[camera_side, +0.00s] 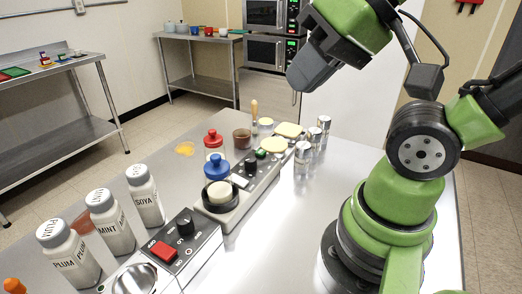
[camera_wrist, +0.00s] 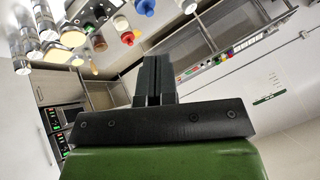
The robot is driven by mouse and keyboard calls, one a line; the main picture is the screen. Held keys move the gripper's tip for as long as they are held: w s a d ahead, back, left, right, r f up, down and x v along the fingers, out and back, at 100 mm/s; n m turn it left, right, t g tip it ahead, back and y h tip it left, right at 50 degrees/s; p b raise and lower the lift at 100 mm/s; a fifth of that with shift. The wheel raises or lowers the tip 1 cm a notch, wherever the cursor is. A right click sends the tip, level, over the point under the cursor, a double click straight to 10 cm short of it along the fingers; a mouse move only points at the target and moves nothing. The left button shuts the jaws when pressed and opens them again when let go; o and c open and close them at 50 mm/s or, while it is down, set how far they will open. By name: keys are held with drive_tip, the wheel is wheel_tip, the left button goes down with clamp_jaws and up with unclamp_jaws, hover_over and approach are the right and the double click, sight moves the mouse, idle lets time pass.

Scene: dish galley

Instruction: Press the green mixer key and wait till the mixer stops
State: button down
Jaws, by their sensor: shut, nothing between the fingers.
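A long grey console (camera_side: 238,213) stands on the bench in the side view. It carries a black bowl (camera_side: 208,203) with a pale content, a small white panel, a black knob (camera_side: 251,165) and a small green key (camera_side: 261,153). Whether anything on it turns cannot be told. My gripper (camera_side: 303,82) is high above the bench, behind and right of the green key, touching nothing. In the wrist view its two dark fingers (camera_wrist: 154,80) are together with nothing between them.
A nearer box has a red key (camera_side: 163,250) and a black knob (camera_side: 185,226). White bottles (camera_side: 147,196) stand left. Blue (camera_side: 216,166) and red (camera_side: 213,138) knobbed items sit beside the console; metal shakers (camera_side: 303,155) stand right.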

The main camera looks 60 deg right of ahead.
drive_tip(key=w+f+m+g+y, duration=0.1)
drive_tip(key=w+f+m+y, duration=0.1)
drive_tip(key=w+m, duration=0.35)
drive_tip(key=m+t+h, duration=0.2)
drive_tip(key=m+t, duration=0.1)
drive_tip(key=m, duration=1.2)
hover_over(261, 152)
wheel_tip(261, 152, down, 13)
drive_tip(key=shift+f, duration=0.2)
drive_tip(key=shift+f, duration=4.4)
drive_tip(key=shift+f, duration=0.1)
